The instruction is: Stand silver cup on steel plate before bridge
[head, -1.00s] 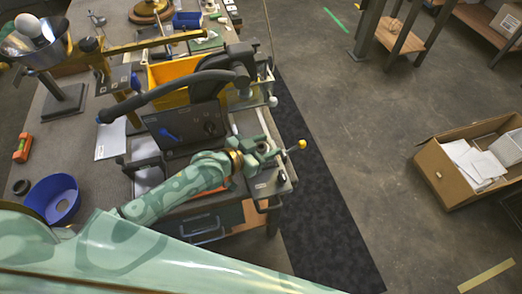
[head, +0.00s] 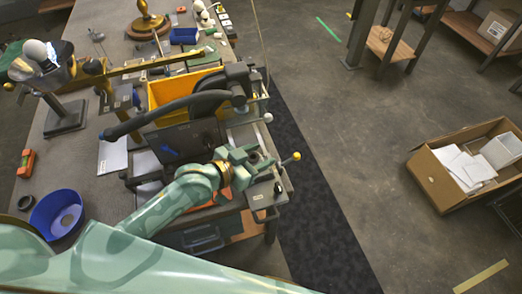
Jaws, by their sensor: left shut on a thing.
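My left gripper (head: 249,158) is over the right end of the bench, beside the rod with the yellow knob. It is shut on a small grey round thing, perhaps the silver cup, mostly hidden between the fingers. A grey metal surface (head: 265,189) with a small label lies just below the gripper; I cannot tell if it is the steel plate. I cannot tell whether the held thing touches it. No part is clearly recognisable as the bridge. My right gripper is not in view.
A black curved handle (head: 160,117) and upright panel stand close left of the gripper, before a yellow bin (head: 185,87). A blue bowl (head: 57,214) sits at the left. A rod with a yellow knob (head: 296,156) sticks out over the floor.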

